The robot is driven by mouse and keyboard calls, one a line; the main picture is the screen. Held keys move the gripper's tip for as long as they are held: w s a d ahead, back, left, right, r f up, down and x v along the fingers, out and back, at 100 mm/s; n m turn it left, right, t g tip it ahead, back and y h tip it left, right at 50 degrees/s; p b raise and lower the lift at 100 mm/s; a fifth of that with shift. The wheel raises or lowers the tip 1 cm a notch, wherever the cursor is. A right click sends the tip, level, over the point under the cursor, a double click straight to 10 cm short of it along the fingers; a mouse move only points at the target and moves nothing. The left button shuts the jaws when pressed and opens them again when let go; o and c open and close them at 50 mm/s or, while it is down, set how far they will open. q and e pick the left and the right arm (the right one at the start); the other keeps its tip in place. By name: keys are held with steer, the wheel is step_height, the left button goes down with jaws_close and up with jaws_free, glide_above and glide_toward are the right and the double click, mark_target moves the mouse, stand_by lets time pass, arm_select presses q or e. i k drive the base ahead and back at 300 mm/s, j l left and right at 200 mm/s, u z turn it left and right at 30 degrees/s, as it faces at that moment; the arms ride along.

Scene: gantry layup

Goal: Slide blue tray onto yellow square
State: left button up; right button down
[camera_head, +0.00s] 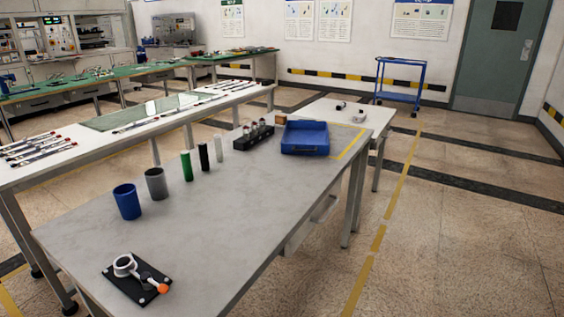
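The blue tray (305,139) lies flat at the far right end of the grey table. It looks empty. A yellow outline (352,145) is marked on the table at the tray's right side; the tray covers or hides its left part, so I cannot tell how much of the square lies under the tray. Neither of my grippers is in view.
On the grey table (225,222) stand a blue cup (127,202), a grey cup (156,184), green (187,166), black (204,157) and pale cylinders (218,149), and a black rack (254,138) left of the tray. A black plate device (137,278) sits at the near end. The table's middle is clear.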

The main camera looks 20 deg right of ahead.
mark_target(301, 136)
steer(key=l+u, duration=0.85)
steer(key=k+l, duration=0.1)
steer(key=l, duration=0.35)
steer(key=k+l+u, duration=0.1)
steer(key=l, duration=0.35)
steer(key=k+l, duration=0.1)
steer(key=l, duration=0.3)
steer(key=k+l+u, duration=0.15)
steer(key=l, duration=0.3)
steer(key=i, duration=0.05)
